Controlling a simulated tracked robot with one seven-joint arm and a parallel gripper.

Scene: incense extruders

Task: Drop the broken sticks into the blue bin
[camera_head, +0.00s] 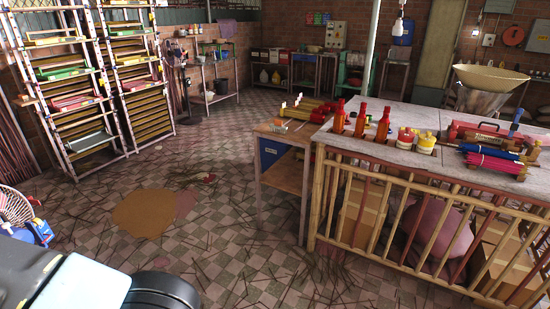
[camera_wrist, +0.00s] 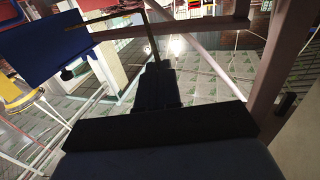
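Thin dark sticks (camera_head: 235,262) lie scattered over the checkered floor in the head view. A blue box (camera_head: 272,152) sits inside the small wooden stand; I cannot tell whether it is the bin. My gripper (camera_wrist: 157,72) is a dark shape in the wrist view, and its fingers cannot be told apart. A thin dark rod rises from its tip and meets another thin piece running left; I cannot tell whether these are gripped. A blue panel (camera_wrist: 42,45) shows at the upper left of the wrist view. The gripper does not show clearly in the head view.
Tall drying racks (camera_head: 75,90) stand at the left. A brown patch (camera_head: 145,212) lies on the floor. The middle aisle is free of furniture.

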